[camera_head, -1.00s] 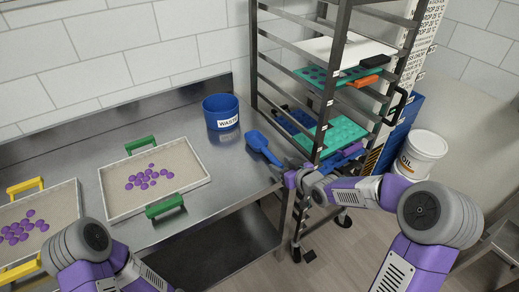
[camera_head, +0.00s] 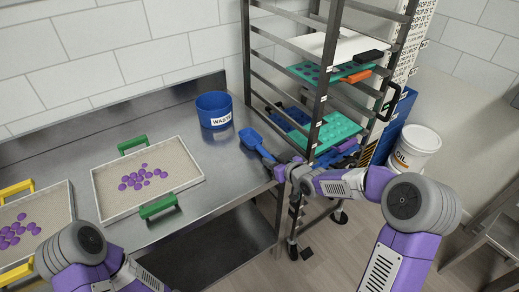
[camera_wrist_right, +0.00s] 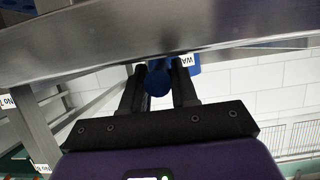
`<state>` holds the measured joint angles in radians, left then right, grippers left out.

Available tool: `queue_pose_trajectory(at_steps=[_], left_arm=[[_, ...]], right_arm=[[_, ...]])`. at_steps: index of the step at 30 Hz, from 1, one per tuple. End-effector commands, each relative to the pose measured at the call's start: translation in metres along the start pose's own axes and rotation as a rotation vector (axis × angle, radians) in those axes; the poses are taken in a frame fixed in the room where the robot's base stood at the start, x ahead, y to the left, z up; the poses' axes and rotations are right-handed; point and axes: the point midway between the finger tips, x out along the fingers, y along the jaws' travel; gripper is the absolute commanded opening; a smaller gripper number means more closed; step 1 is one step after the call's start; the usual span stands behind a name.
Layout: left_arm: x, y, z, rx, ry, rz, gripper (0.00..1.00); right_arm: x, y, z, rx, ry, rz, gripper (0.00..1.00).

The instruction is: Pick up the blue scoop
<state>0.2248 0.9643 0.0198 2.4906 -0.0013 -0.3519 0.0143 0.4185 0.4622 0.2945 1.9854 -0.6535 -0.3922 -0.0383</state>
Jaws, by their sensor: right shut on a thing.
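The blue scoop (camera_head: 252,139) lies at the right edge of the steel table, with its handle pointing toward my right gripper. My right gripper (camera_head: 274,166) is at the handle end, at the table's edge, and is shut on it. In the right wrist view, the rounded blue handle end (camera_wrist_right: 158,80) sits between the two black fingers (camera_wrist_right: 158,88). The scoop still appears to rest on the table. My left arm enters at the lower left, but its gripper is out of the frame.
A blue waste bucket (camera_head: 214,110) stands behind the scoop. A white-rimmed tray (camera_head: 104,207) with purple gummies and green handles lies to the left. A metal rack (camera_head: 318,110) with teal molds stands close right of the gripper. A white oil bucket (camera_head: 413,150) is farther right.

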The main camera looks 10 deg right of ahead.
Motion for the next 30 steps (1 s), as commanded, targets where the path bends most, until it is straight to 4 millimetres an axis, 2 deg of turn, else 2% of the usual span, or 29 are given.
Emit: queue_pose_trajectory(at_steps=[5, 13, 18, 29, 30], left_arm=[[-0.005, 0.002, 0.0, 0.0, 0.0, 0.0, 0.43], [-0.027, 0.01, 0.001, 0.0, 0.0, 0.0, 0.43], [-0.037, 0.014, 0.002, 0.0, 0.0, 0.0, 0.43], [-0.039, 0.015, 0.002, 0.0, 0.0, 0.0, 0.43], [-0.039, 0.015, 0.002, 0.0, 0.0, 0.0, 0.43]], right_arm=[[-0.005, 0.0, -0.013, -0.001, 0.004, 0.0, 0.0], [-0.027, 0.001, -0.064, -0.002, 0.004, 0.002, 0.0], [-0.036, 0.001, -0.087, 0.0, 0.003, 0.001, 0.0], [-0.038, 0.0, -0.093, 0.0, 0.001, 0.0, 0.0], [-0.038, 0.0, -0.093, 0.0, 0.001, 0.0, 0.27]])
